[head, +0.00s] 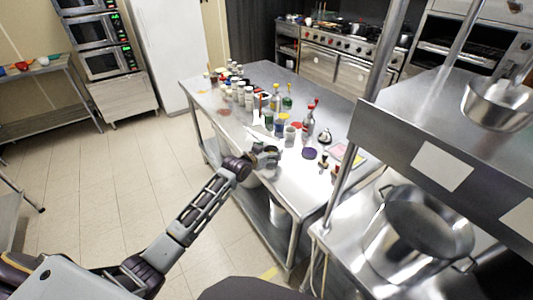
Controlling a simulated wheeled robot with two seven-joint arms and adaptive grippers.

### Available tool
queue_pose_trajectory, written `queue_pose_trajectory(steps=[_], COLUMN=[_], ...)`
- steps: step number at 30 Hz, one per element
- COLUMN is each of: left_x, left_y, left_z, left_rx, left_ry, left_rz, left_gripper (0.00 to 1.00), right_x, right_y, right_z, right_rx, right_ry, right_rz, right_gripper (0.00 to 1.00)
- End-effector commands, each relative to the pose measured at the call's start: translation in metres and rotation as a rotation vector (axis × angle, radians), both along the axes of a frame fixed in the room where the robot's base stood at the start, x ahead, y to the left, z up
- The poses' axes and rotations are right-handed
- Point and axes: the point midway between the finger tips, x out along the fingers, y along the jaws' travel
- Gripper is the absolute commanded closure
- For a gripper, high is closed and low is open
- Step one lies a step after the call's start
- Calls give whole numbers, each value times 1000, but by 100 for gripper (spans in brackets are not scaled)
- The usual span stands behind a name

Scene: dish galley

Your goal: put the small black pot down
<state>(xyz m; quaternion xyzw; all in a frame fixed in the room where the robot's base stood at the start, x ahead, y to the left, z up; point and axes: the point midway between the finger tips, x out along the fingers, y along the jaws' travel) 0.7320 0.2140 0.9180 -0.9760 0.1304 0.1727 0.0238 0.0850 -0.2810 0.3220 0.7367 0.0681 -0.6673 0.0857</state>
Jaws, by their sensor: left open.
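My left arm reaches from the lower left to the near edge of the steel table (345,113). My left gripper (262,151) is open at that edge, small in the view. A small dark, round pot-like thing (271,154) is right at the fingers. It is partly covered by them, and I cannot tell whether it touches them or rests fully on the tabletop. I cannot be sure it is the small black pot. My right gripper is not in view.
Several bottles and jars crowd the tabletop, among them a red-capped bottle (308,125). A flat dark purple disc (309,153) lies to the right of the gripper. A large steel pot (418,235) stands at the lower right, under a steel shelf (430,140).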

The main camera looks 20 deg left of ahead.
Motion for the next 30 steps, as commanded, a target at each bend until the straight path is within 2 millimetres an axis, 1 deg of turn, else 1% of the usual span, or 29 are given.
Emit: queue_pose_trajectory(steps=[5, 11, 30], left_x=[-2, -13, -66], left_y=[1, 4, 19], left_z=[3, 7, 27], left_rx=[0, 0, 0], left_ry=[0, 0, 0], left_rz=[0, 0, 0], left_gripper=[23, 23, 23], right_x=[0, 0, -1], right_y=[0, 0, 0], right_z=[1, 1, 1], right_rx=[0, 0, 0], right_ry=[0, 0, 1], right_rz=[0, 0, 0], right_gripper=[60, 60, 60])
